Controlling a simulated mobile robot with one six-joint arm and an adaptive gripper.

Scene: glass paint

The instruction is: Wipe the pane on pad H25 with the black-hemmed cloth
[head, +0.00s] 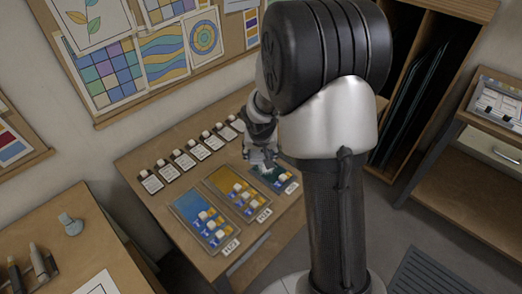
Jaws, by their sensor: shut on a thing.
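My gripper (262,157) is at the back right of the work table, low over the teal pane (283,178). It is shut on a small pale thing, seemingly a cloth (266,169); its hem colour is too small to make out. I cannot tell whether the cloth touches the pane. A yellow-brown pane (222,179) lies in the middle and a blue pane (187,205) at the left. Each has a white label at its front edge; they are too small to read surely. My arm partly hides the right end of the table.
Several small blue, yellow and white items (212,221) stand on the panes. A second table (75,262) is at the lower left, and a rack (415,85) stands behind my arm.

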